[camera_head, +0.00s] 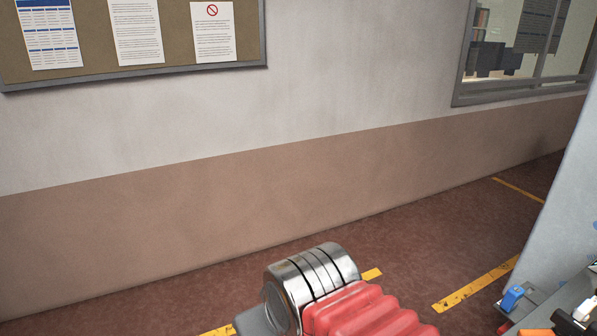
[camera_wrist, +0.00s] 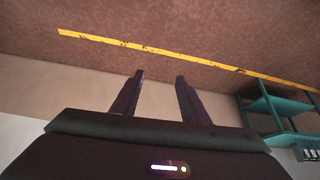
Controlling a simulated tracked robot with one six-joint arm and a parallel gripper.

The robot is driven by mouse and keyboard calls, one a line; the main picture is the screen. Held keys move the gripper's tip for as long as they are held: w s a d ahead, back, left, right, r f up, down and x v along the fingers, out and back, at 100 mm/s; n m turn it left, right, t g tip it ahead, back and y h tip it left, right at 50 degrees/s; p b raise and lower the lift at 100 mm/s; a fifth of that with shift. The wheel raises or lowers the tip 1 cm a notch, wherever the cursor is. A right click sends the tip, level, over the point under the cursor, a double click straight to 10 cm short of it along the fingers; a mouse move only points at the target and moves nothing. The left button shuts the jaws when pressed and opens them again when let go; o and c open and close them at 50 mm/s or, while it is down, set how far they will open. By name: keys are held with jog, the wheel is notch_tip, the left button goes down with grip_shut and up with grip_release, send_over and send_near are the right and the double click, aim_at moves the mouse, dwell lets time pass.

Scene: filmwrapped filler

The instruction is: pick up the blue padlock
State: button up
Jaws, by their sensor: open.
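In the wrist view my gripper (camera_wrist: 160,76) is open, with its two dark fingers apart and nothing between them. In the head view a small blue object (camera_head: 512,297) sits at the lower right, on a grey surface. It may be the blue padlock, but it is too small to tell. No padlock shows in the wrist view. My gripper does not show in the head view.
A teal shelf frame (camera_wrist: 285,105) stands at the right of the wrist view. A grey panel (camera_head: 567,215) and a cluttered grey surface are at the head view's right edge. A wall with a notice board (camera_head: 175,40) runs behind. Floor with yellow lines (camera_head: 476,284) is open.

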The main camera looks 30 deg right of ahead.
jog(key=shift+o, duration=0.4)
jog(key=w+d+f+m+t, duration=0.1)
jog(key=w+d+m, duration=0.1)
jog(key=w+d, duration=0.3)
jog(key=shift+w+f+m, duration=0.15)
jog(key=shift+w+m, duration=0.15)
jog(key=shift+w, duration=0.65)
jog(key=w+d+f+m+t+h, duration=0.1)
jog(key=w+d+m+h, duration=0.1)
jog(key=d, duration=0.6)
jog(key=w+d+f+m+h, duration=0.1)
jog(key=d+f+m+h, duration=0.15)
jog(key=d, duration=0.45)
jog(key=w+d+m+t+h, duration=0.1)
jog(key=w+d+m+h, duration=0.15)
jog(key=d, duration=0.55)
jog(key=s+d+f+m+g+h, duration=0.2)
jog(key=s+d+m, duration=0.1)
jog(key=s+d, duration=0.4)
jog(key=s+d+f+m+g+h, duration=0.25)
jog(key=s+d, duration=0.25)
jog(key=d, duration=0.4)
jog(key=s+d+f+m+g+h, duration=0.2)
jog(key=s+d+m+g, duration=0.2)
jog(key=s, duration=1)
jog(key=d+g, duration=0.1)
jog(key=d, duration=0.2)
jog(key=shift+s+f, duration=0.15)
jog(key=shift+f, duration=0.05)
jog(key=shift+g, duration=0.25)
